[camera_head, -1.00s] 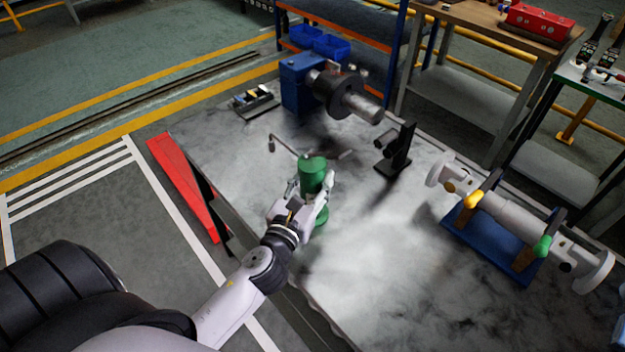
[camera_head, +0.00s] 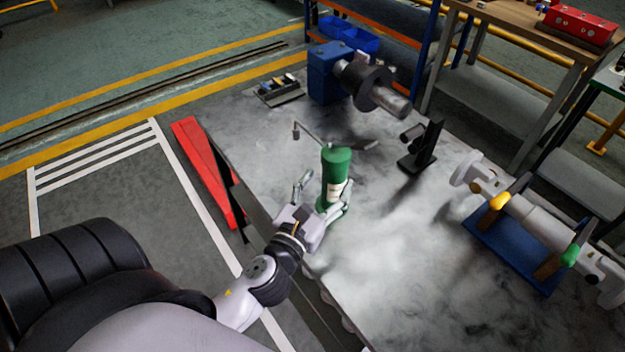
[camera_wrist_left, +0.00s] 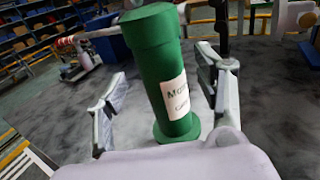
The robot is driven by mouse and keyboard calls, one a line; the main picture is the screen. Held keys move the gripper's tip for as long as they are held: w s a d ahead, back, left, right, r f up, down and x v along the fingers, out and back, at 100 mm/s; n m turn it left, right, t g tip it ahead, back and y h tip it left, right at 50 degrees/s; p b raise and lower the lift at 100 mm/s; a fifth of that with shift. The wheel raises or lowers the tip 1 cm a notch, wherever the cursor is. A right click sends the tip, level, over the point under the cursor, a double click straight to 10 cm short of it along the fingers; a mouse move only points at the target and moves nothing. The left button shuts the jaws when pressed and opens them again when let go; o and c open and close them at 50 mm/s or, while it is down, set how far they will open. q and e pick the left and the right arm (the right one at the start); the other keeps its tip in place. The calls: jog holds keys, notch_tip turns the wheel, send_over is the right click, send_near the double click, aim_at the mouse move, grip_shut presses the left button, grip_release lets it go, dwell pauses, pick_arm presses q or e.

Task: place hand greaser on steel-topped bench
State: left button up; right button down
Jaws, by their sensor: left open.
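The hand greaser (camera_head: 336,172) is a green cylinder with a white label, a flanged foot and a thin lever at its top. It stands upright on the grey, mottled steel-topped bench (camera_head: 400,240), near the left edge. My left gripper (camera_head: 326,190) is open low beside it, on its near side. In the left wrist view the greaser (camera_wrist_left: 158,65) stands between the two spread fingers, with a gap to the left finger and a smaller one to the right. My right gripper is not in view.
A black stand (camera_head: 422,148) and a blue machine with a dark shaft (camera_head: 370,88) stand behind the greaser. A pale pipe piece on a blue cradle (camera_head: 520,235) is at the right. A small tray (camera_head: 279,90) lies far left. The bench's front middle is clear.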

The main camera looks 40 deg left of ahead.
pick_arm(q)
jog(key=s+d+b, duration=0.1)
jog(key=s+b, duration=0.1)
jog(key=s, duration=0.5)
jog(key=shift+s, duration=0.15)
dwell(0.3)
